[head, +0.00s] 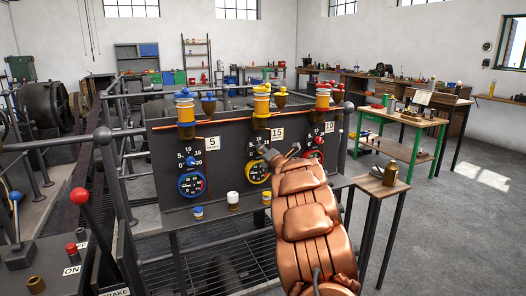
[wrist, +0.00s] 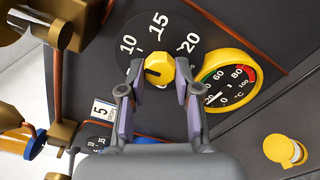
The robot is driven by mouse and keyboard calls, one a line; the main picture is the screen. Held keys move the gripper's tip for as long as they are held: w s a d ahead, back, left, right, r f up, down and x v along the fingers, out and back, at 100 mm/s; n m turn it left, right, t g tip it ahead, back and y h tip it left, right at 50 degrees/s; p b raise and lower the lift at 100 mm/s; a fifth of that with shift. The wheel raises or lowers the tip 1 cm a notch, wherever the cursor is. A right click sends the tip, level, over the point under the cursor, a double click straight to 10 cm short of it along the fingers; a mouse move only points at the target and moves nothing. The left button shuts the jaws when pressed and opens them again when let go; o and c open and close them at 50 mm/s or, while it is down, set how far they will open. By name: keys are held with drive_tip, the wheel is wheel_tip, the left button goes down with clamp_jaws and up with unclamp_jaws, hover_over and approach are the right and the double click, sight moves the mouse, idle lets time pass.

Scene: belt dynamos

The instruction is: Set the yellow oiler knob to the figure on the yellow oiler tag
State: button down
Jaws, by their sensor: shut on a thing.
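The yellow oiler (head: 262,103) stands on top of the dark panel in the head view. Its tag (head: 277,133) reads 15. In the wrist view the yellow knob (wrist: 158,68) sits on a black dial (wrist: 165,38) marked 10, 15 and 20. My gripper (wrist: 160,80) has a finger on each side of the knob and is shut on it. A dark mark shows on the knob's face, but I cannot tell which figure it points at. In the head view my gripper (head: 280,153) and arm cover most of this knob and dial.
A yellow-rimmed gauge (wrist: 229,84) lies close beside my right finger in the wrist view. The blue oiler (head: 185,108) with tag 5 (head: 212,142) is left, the red oiler (head: 322,103) with tag 10 (head: 329,127) right. Small cups (head: 233,200) stand on the ledge below.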

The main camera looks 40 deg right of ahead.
drive_tip(key=shift+r+m+p, duration=0.15)
drive_tip(key=shift+m+p, duration=3.65)
drive_tip(key=shift+m, duration=2.5)
drive_tip(key=c, duration=0.8)
unclamp_jaws()
drive_tip(key=shift+s, duration=0.15)
drive_tip(key=v, duration=1.1)
drive_tip(key=shift+s+a, duration=0.15)
drive_tip(key=shift+s, duration=0.2)
